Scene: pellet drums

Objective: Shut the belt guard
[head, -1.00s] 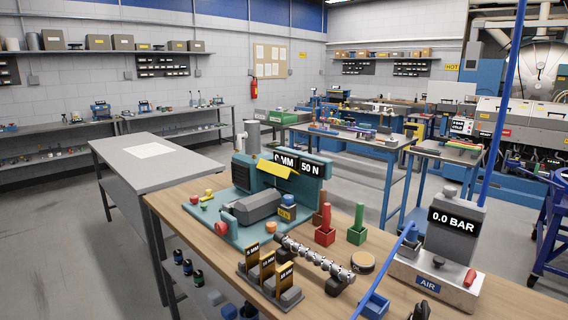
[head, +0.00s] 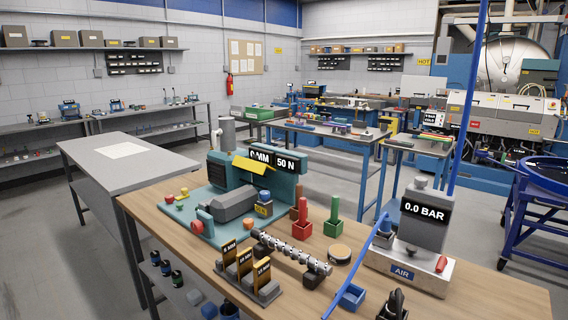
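A teal machine (head: 285,185) stands on a teal base plate on the wooden bench, with "MM" and "50 N" displays on top. A yellow plate (head: 252,165) sits tilted on its upper front, partly covering the first display. It looks like the belt guard, but I cannot tell for sure, nor whether it is open or shut. A grey rounded housing (head: 232,205) lies in front, with a red knob (head: 196,226) at its left. Neither of my grippers is in view.
On the wooden bench are a segmented metal shaft (head: 290,250), labelled blocks (head: 246,268), a red holder (head: 304,228), a green holder (head: 333,228), a blue bin (head: 351,297) and an air unit (head: 405,265) reading 0.0 BAR. A grey table (head: 125,165) stands left. Floor is clear at far left.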

